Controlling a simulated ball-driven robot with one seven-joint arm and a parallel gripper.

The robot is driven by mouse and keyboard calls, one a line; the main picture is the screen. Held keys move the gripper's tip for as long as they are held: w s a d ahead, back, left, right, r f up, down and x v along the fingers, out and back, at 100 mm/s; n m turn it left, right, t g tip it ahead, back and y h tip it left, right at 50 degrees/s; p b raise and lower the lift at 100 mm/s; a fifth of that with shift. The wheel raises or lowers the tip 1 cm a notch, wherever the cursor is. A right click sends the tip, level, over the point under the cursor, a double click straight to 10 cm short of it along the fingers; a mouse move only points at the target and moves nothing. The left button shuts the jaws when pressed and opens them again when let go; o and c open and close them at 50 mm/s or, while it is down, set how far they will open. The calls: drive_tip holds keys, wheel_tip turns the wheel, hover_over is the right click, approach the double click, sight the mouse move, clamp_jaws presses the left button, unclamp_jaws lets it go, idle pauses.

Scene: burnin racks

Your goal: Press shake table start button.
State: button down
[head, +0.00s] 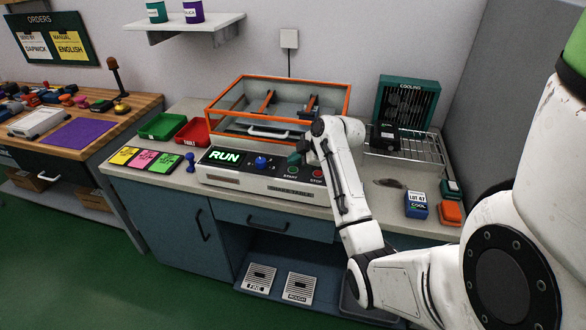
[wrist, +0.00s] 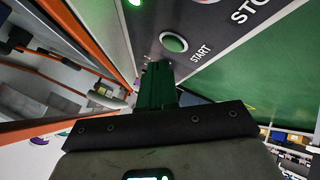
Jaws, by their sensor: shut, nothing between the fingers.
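The shake table's control panel (head: 245,180) stands on the bench below an orange-framed enclosure (head: 277,134). Its display (head: 225,156) reads RUN in green. The green start button (head: 292,169) is on the panel's right part, left of the red stop button (head: 318,174). In the wrist view the start button (wrist: 173,42) shows lit green beside its START label. My gripper (head: 295,158) is shut and empty, with its green fingers (wrist: 157,68) pointing at the panel close to the start button. The tips look short of the button; I cannot tell the exact gap.
A blue knob (head: 261,162) sits left of the start button. A green bin (head: 162,126) and a red bin (head: 193,131) stand left of the enclosure. A wire rack (head: 410,153) and a blue LOT 47 box (head: 416,205) are on the right.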

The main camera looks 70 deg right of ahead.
sight(295, 170)
drive_tip(key=shift+r+p, duration=1.75)
drive_tip(key=shift+r, duration=0.75)
drive_tip(key=shift+a+f, duration=0.1)
drive_tip(key=w+a+f+m+g+y, duration=0.15)
drive_tip(key=a+f, duration=0.35)
drive_tip(key=a, duration=0.7)
drive_tip(key=w+a+f+m+g+y, duration=0.15)
drive_tip(key=a+f, duration=0.35)
drive_tip(key=a, duration=0.7)
drive_tip(key=s+a+f+m+g, duration=0.1)
drive_tip(key=s+a+f, duration=0.15)
drive_tip(key=a, duration=0.35)
drive_tip(key=s+a+f+m+g, duration=0.1)
drive_tip(key=s+a+g, duration=0.1)
drive_tip(key=s+a, duration=0.3)
drive_tip(key=s+a+m+g+h, duration=0.1)
drive_tip(key=s+a+g, duration=0.1)
drive_tip(key=s+a, duration=0.4)
drive_tip(key=s, duration=0.3)
drive_tip(key=shift+s+a+r+m, duration=0.15)
drive_tip(key=shift+s+a+m, duration=0.15)
drive_tip(key=shift+m, duration=0.1)
